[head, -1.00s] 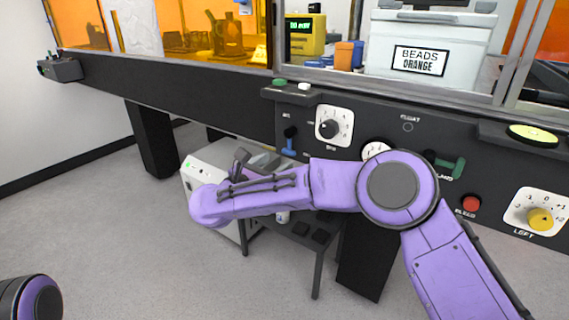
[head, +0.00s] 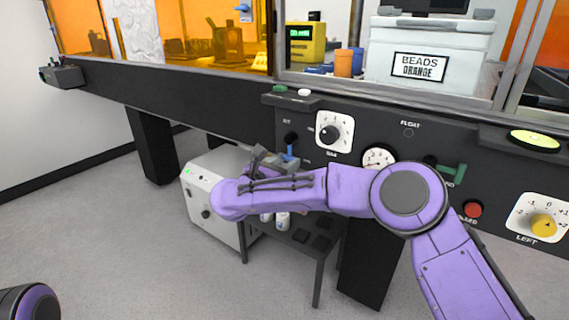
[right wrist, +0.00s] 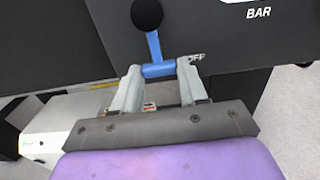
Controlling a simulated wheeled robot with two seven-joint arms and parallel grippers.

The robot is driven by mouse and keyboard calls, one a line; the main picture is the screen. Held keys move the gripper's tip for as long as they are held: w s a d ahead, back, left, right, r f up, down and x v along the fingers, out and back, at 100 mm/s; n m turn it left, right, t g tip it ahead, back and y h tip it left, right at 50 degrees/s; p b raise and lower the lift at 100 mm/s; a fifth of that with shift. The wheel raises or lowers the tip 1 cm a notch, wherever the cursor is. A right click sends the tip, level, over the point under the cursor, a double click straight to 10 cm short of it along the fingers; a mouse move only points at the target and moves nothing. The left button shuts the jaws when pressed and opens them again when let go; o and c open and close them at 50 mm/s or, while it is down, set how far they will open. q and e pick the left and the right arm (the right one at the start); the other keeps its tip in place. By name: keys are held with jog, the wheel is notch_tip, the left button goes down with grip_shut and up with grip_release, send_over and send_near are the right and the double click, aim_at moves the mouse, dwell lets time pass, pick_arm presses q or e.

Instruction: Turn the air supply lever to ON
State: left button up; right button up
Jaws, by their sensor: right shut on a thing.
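The air supply lever (head: 289,150) is a blue handle hanging down from a round black hub on the dark front panel. In the right wrist view the lever (right wrist: 153,46) points almost straight down, its lower end beside the OFF label (right wrist: 191,57). My right gripper (head: 286,160) is at the lever's lower end. In the right wrist view the fingertips of my right gripper (right wrist: 160,72) are shut on the blue crosspiece at the lever's bottom. My left gripper is out of view.
To the lever's right are the BAR dial (head: 334,132), a round gauge (head: 378,158), a green lever (head: 453,172) and a red button (head: 473,209). Below stand a white unit (head: 205,190) and a dark small table (head: 318,262).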

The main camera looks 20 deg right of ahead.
jog(key=shift+s+r, duration=0.1)
jog(key=s+d+r+n+p, duration=0.1)
jog(key=n+p, duration=0.3)
jog(key=s+d+r+n+p, duration=0.1)
jog(key=s+r+n+p, duration=0.1)
jog(key=n+p, duration=0.3)
jog(key=s+d+r+n+p, duration=0.1)
jog(key=n+p, duration=0.4)
jog(key=shift+s+d+r, duration=0.15)
jog(key=shift+r, duration=0.1)
jog(key=shift+s+d+r+n+p, duration=0.1)
jog(key=shift+r+n+p, duration=0.25)
jog(key=shift+n+p, duration=0.6)
jog(key=shift+d+r+n+p, duration=0.1)
jog(key=shift+r+n+p, duration=0.2)
jog(key=shift+n+p, duration=0.65)
jog(key=o, duration=1.1)
jog(key=shift+a, duration=0.1)
jog(key=shift+c, duration=0.2)
jog(key=v, duration=1)
jog(key=shift+s+a+b, duration=0.2)
jog(key=shift+b, duration=0.25)
